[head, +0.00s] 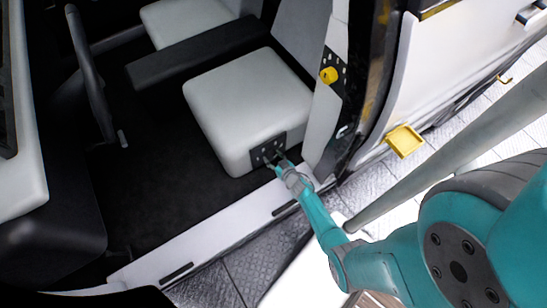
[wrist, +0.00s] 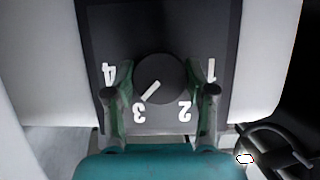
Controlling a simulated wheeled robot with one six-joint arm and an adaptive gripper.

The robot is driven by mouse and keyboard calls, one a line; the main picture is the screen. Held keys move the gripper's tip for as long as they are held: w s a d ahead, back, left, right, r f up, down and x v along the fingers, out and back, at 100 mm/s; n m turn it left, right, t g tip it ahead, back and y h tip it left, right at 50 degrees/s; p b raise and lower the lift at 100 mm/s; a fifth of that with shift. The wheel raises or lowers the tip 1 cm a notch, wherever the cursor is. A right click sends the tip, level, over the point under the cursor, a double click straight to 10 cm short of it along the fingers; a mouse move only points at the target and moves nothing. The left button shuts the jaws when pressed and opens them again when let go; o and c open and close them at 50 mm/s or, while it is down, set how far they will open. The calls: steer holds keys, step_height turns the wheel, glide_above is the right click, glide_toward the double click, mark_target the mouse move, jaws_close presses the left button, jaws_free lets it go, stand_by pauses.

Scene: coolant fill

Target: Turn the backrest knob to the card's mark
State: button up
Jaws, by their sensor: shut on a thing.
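A round black knob (wrist: 158,78) with a white pointer line sits on a dark dial panel (wrist: 185,20) with the white numerals 1 to 4, upside down in the wrist view. The pointer slants down-left, toward the 3. My gripper (wrist: 160,82) has one finger on each side of the knob and is shut on it. I cannot make out a card with a mark.
A yellow knob (head: 328,75) is on a dotted black plate beside the seat's backrest. A yellow tray (head: 404,141) is on the white door panel (head: 450,65). The door sill (head: 190,245) runs below my arm. A dark loop (wrist: 280,145) shows right of my gripper.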

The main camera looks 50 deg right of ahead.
steer(key=m+t+y, duration=0.1)
steer(key=m+y, duration=0.1)
steer(key=m, duration=0.1)
steer(key=shift+d, duration=0.15)
steer(key=shift+m+t+y, duration=0.5)
steer(key=shift+m+y, duration=0.4)
steer(key=shift+m, duration=0.8)
steer(key=o, duration=1.2)
steer(key=shift+c, duration=0.2)
steer(key=v, duration=1.2)
